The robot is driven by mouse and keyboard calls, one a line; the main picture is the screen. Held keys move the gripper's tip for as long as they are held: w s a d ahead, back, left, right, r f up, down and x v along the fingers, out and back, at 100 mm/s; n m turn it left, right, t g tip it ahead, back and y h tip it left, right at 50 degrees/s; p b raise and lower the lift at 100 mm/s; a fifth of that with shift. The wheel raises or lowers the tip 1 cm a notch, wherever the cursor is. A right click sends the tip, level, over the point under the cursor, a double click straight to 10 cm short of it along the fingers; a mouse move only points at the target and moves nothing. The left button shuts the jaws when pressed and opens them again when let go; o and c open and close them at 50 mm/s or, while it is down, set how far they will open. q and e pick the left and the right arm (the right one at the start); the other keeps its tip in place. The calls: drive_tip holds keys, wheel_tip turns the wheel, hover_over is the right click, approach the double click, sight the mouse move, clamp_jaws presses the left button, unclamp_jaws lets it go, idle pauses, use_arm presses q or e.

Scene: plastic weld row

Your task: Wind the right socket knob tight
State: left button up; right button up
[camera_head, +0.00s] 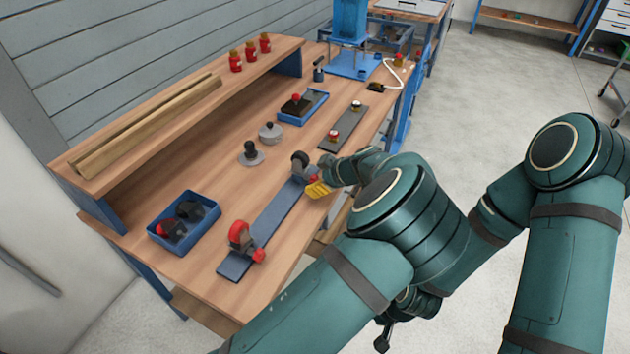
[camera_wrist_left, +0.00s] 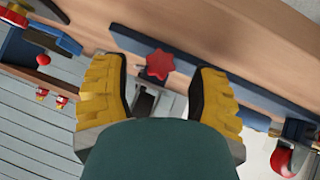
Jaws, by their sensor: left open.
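The red star-shaped knob (camera_wrist_left: 160,64) of the right socket sits between my left gripper's yellow fingertips (camera_wrist_left: 158,92) in the left wrist view. The fingers are open, with a gap on each side of the knob. A dark part of my right gripper (camera_head: 385,335) shows below the left arm, mostly hidden.
A blue bin (camera_head: 172,238) with red and black parts stands at the near left. A grey disc with a black knob (camera_head: 251,154) and a round grey weight (camera_head: 270,134) stand behind the plate. A dark plate with two knobs (camera_head: 345,128) lies beyond the gripper.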

use_arm(q)
drive_tip(key=shift+x, duration=1)
clamp_jaws()
drive_tip(key=shift+w+m+g+y, duration=0.1)
drive_tip(key=shift+m+g+y, duration=0.4)
drive_tip(key=shift+g, duration=0.55)
drive_tip(key=shift+w+m+g+y, duration=0.1)
drive_tip(key=shift+m+g+y, duration=0.2)
drive_tip(key=shift+m+g, duration=0.6)
drive_tip(key=shift+s, duration=0.1)
unclamp_jaws()
